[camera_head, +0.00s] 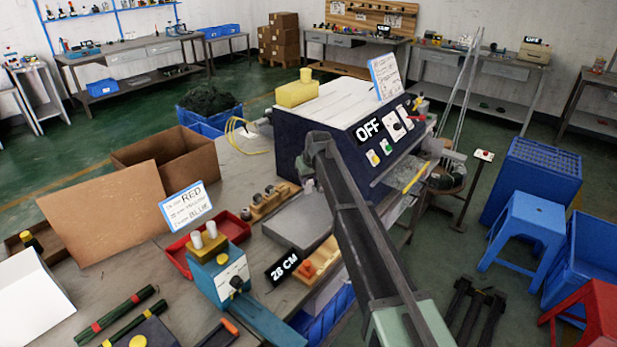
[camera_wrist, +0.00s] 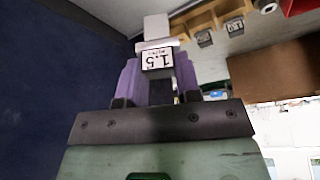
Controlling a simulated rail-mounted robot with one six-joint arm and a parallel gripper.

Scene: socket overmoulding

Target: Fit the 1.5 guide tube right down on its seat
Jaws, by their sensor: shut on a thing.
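The 1.5 guide tube (camera_wrist: 157,60) is in the wrist view, with its black-framed white label upside down. My gripper (camera_wrist: 157,78) is shut on it, with one purple finger on each side. A pale grey block (camera_wrist: 156,27) shows just beyond the label; I cannot tell whether it is part of the tube. The seat cannot be made out in either view.
The wooden rack (camera_wrist: 200,18) with other labelled pieces lies close by in the wrist view; it also shows in the head view (camera_head: 268,203). The machine's dark wall (camera_wrist: 45,90) is at the left.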

